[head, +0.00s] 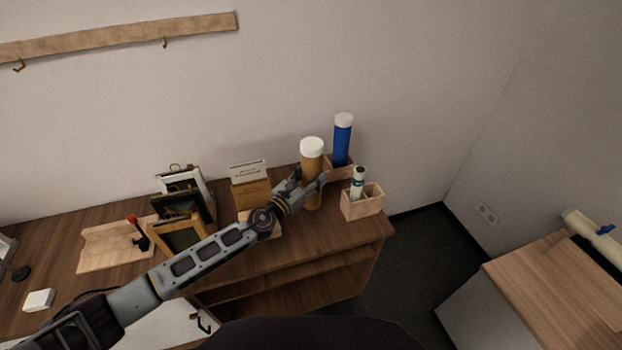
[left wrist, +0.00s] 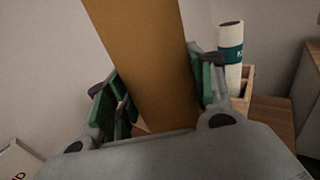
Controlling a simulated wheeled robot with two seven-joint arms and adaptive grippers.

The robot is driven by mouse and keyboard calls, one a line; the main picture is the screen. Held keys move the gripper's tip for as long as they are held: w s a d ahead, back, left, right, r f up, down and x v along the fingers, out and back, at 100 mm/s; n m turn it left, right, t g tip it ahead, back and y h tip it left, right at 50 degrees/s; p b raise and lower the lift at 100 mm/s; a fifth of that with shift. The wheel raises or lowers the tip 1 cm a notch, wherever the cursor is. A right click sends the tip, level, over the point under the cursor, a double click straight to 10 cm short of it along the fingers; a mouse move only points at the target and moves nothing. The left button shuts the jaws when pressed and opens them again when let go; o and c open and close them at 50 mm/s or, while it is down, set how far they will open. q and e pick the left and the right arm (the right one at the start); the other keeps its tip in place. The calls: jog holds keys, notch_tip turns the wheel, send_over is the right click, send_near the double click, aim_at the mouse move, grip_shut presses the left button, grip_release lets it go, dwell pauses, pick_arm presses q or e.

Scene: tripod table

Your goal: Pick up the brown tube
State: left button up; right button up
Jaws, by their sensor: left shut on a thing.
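The brown tube (head: 313,164) has a white cap and stands upright near the back right of the wooden table. My left gripper (head: 308,184) reaches it from the left and is shut on its lower part. In the left wrist view the brown tube (left wrist: 145,60) rises between the two green-padded fingers (left wrist: 160,95), one on each side. The tube's foot is partly hidden by the gripper, so I cannot tell whether it touches the table top (head: 285,245). My right gripper is not in view.
A blue tube (head: 342,143) stands in a wooden holder just behind. A white and teal tube (head: 357,183) stands in a wooden box (head: 363,207) to the right; it also shows in the left wrist view (left wrist: 231,60). A brown box (head: 250,187) and frames (head: 182,205) stand left.

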aim_at(305, 173)
pick_arm(q)
notch_tip(305, 173, up, 2)
jog(key=shift+r+p, duration=0.1)
jog(key=shift+p, duration=0.3)
jog(key=shift+r+p, duration=0.35)
jog(key=shift+r, duration=0.3)
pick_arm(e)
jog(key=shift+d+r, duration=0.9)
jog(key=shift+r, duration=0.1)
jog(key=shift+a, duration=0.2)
